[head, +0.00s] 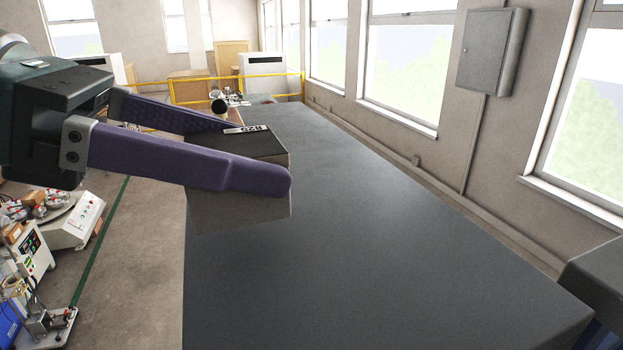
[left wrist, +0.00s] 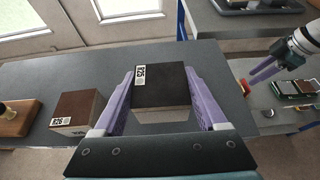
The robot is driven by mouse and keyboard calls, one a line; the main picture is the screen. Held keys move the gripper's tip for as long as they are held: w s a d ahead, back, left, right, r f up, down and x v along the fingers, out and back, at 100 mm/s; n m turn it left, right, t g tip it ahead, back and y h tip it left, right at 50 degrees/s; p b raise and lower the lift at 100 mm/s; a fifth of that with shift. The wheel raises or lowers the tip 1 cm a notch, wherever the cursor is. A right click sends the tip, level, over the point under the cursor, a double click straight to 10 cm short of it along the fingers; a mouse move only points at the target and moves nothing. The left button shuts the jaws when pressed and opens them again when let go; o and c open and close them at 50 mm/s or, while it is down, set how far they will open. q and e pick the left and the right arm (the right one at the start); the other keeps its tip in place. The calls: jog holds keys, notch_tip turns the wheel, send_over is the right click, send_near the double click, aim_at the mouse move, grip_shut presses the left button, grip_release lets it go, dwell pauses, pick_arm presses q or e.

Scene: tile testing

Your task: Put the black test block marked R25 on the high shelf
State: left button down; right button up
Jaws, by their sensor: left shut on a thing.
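The black test block marked R25 (head: 240,215) has a dark top with a white label and paler grey sides. My left gripper (head: 265,165) is shut on it, with one purple finger on each side. In the head view the block overlaps the left part of a high dark grey surface (head: 350,240); I cannot tell if it touches it. The left wrist view shows the R25 label on the block (left wrist: 162,85) upright between the fingers. My right gripper (left wrist: 265,72) shows at the right of that view, apart from the block; its opening is unclear.
A similar brown-topped block marked R26 (left wrist: 76,115) stands left of the held block in the wrist view. A wooden piece with a knob (left wrist: 15,118) is at far left. A dark tray (left wrist: 262,5) is at upper right. Most of the dark surface in the head view is bare.

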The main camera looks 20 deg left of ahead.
aim_at(238, 202)
pick_arm(q)
jog(key=shift+f, duration=1.85)
grip_release()
jog(key=shift+f, duration=0.15)
